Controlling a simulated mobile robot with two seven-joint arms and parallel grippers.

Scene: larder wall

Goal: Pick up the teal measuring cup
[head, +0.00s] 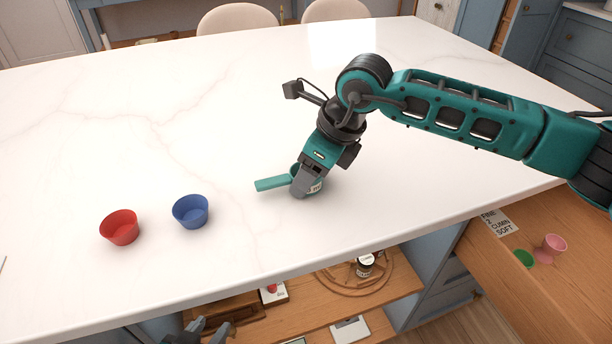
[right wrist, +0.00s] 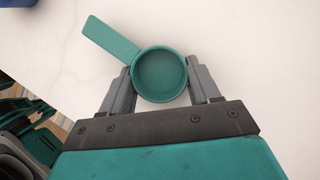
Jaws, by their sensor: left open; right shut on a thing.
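The teal measuring cup (head: 271,184) is at the counter, its flat handle pointing left. My right gripper (head: 306,190) comes down over the cup and hides much of its bowl. In the right wrist view, the round bowl of the cup (right wrist: 160,76) sits between the two fingers of my right gripper (right wrist: 161,84), which are shut on its sides. I cannot tell whether the cup still touches the counter. My left gripper (head: 204,332) shows at the bottom edge of the head view, below the counter's front edge, open and partly cut off.
A blue cup (head: 190,212) and a red cup (head: 119,228) stand left of the teal one on the white counter (head: 180,110). Most of the counter is clear. An open drawer (head: 493,262) at right holds a pink cup (head: 551,247) and a green item (head: 524,258). A jar (head: 365,264) stands on the shelf below.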

